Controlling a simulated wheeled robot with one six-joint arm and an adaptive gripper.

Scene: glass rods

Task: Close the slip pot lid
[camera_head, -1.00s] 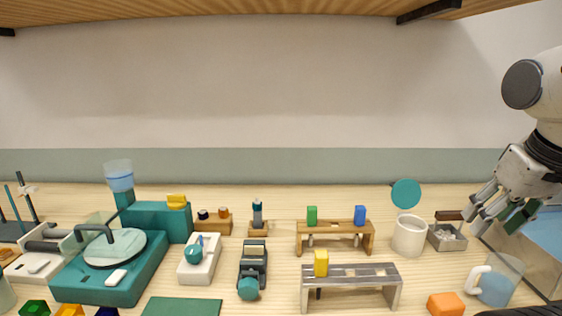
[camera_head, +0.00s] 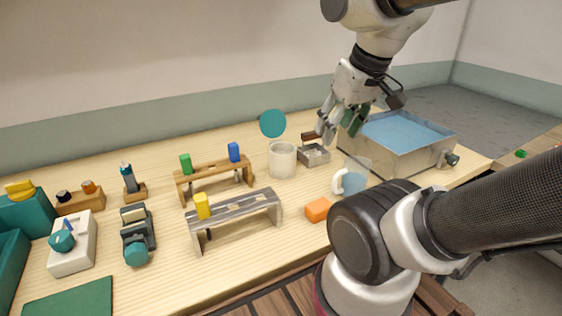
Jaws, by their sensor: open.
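The slip pot (camera_head: 282,161) is a white cylinder standing upright on the table. Its round teal lid (camera_head: 272,123) stands raised, open at the pot's back edge. My gripper (camera_head: 328,128) hangs to the right of the lid, apart from it, above the small grey tray. Its fingers are open and point down and left, with nothing visible between them.
The small grey tray (camera_head: 314,157) stands right of the pot, and a wooden rack (camera_head: 215,178) with a green and a blue block stands left. A jug (camera_head: 353,179), an orange block (camera_head: 318,210) and a grey bench (camera_head: 240,208) stand in front. A water basin (camera_head: 395,160) is right.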

